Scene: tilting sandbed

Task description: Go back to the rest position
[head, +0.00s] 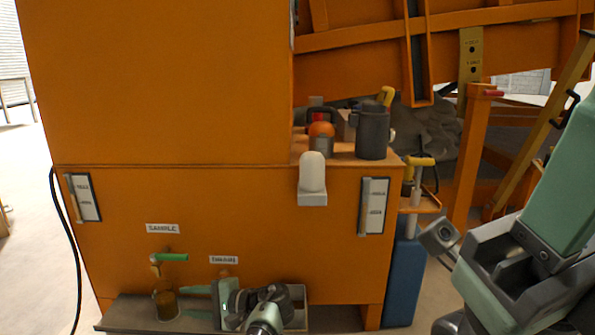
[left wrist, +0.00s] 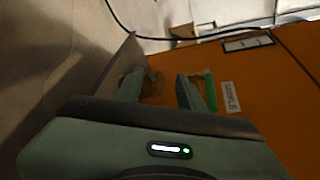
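My left gripper (head: 197,302) is low in front of the orange machine, its fingers pointing left towards an amber jar (head: 165,304) on the grey shelf. In the left wrist view the two fingers (left wrist: 160,92) stand apart, with the brownish jar (left wrist: 152,84) showing between and beyond them. A gap shows between the jar and the right-hand finger; contact on the other side is unclear. The jar stands below a tap with a green handle (head: 172,257), marked SAMPLE.
The orange machine (head: 200,110) fills the middle. The grey shelf (head: 118,314) juts out at its foot. A grey canister (head: 372,132) stands on the upper ledge. A blue container (head: 402,283) stands at the right corner.

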